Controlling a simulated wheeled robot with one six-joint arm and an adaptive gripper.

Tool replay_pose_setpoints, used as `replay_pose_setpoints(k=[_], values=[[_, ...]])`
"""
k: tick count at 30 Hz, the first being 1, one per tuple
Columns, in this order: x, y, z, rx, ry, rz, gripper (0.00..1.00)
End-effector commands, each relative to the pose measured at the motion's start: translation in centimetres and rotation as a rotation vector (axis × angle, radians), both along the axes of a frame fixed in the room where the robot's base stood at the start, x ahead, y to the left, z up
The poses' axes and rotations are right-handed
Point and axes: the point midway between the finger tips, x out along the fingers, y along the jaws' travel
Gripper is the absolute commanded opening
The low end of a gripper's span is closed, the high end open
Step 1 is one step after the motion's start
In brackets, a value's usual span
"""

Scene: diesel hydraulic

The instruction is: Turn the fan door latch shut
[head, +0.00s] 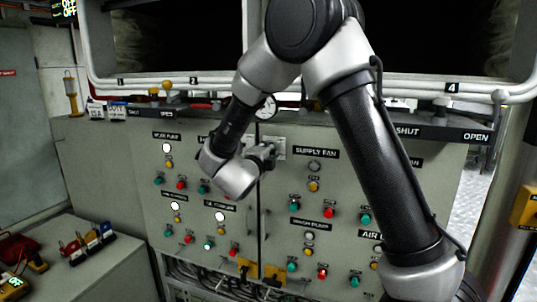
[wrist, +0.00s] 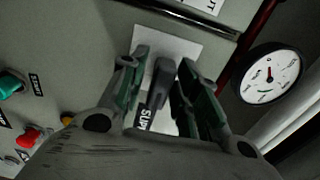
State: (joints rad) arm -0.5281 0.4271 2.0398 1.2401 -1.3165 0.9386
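The fan door latch shows in the wrist view as a dark grey handle (wrist: 163,78) standing out from a pale plate (wrist: 185,43) on the cabinet. My gripper (wrist: 160,60) has its green-and-grey fingers on either side of the handle. They look apart, with the right finger close beside the handle and a gap on the left; contact cannot be told. In the head view my gripper (head: 264,153) is at the latch plate (head: 279,146), just left of the SUPPLY FAN label (head: 316,153). It hides most of the handle there.
A round gauge (wrist: 268,74) and a dark red pipe (wrist: 247,45) lie right of the gripper in the wrist view. The cabinet front (head: 400,160) carries several buttons and lamps. A rail (head: 440,132) runs along its top. A side bench (head: 110,262) stands at left.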

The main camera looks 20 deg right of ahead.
Motion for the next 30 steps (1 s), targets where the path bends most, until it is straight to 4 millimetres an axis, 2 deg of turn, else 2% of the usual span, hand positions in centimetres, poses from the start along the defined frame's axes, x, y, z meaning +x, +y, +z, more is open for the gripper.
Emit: replay_pose_setpoints(k=[5, 15, 16, 19, 21, 27, 30], values=[[0.4, -0.3, 0.0, 0.0, 0.0, 0.0, 0.31], [2.7, -2.0, 0.1, 0.0, -0.002, -0.001, 0.31], [2.9, -2.1, 0.1, 0.0, -0.002, -0.001, 0.34], [3.1, -2.3, 0.2, -0.002, -0.005, 0.0, 0.52], [3.1, -2.2, 0.2, -0.001, -0.005, 0.0, 0.57], [2.9, -2.1, 0.2, -0.001, -0.004, 0.0, 0.54], [2.6, -1.9, 0.1, 0.0, -0.002, 0.0, 0.48]])
